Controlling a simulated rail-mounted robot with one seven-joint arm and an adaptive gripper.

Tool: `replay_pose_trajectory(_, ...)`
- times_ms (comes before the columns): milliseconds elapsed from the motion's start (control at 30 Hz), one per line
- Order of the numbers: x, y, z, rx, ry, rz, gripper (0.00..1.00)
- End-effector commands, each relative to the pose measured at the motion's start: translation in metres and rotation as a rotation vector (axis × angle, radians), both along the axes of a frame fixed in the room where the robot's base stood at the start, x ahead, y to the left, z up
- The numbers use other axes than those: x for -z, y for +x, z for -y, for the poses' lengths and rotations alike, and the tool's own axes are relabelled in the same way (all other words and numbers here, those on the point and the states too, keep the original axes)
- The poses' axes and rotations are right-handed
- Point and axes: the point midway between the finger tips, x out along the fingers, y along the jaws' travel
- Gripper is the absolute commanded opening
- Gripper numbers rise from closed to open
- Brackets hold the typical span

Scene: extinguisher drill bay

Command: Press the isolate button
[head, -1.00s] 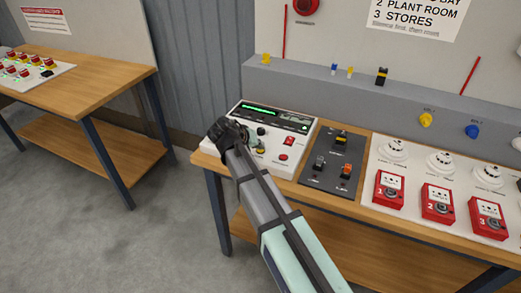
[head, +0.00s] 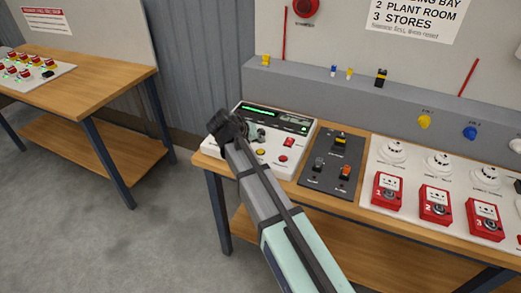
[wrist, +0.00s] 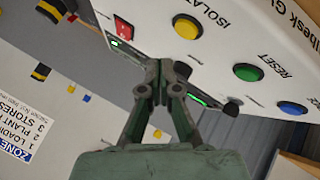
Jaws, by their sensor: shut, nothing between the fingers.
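The isolate button is the yellow round button (wrist: 187,27) beside the lettering "ISOLA…" on the white panel (wrist: 215,45). In the head view the yellow button (head: 261,152) shows on the sloped white control panel (head: 225,147) at the left end of the bench. My gripper (wrist: 163,68) is shut and empty. Its fingertips appear below the yellow button in the wrist view; I cannot tell the height of the gap. In the head view my gripper (head: 258,135) is over the panel, and my wrist hides the panel's left part.
A green button (wrist: 248,72) marked RESET and a blue button (wrist: 292,108) lie in the same row. A red rocker switch (wrist: 123,28) is near the fingers. A dark switch plate (head: 330,172) and red call points (head: 388,191) stand to the right on the bench.

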Motion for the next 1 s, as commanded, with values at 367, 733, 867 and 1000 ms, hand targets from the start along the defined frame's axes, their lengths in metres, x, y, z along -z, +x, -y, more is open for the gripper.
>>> replay_pose_trajectory(367,-0.029,0.0,0.0,0.0,0.0,0.0,0.0)
replay_pose_trajectory(733,-0.028,0.0,0.0,0.0,0.0,0.0,0.0)
replay_pose_trajectory(867,-0.028,0.0,0.0,0.0,0.0,0.0,0.0)
replay_pose_trajectory(1000,-0.028,0.0,0.0,0.0,0.0,0.0,0.0)
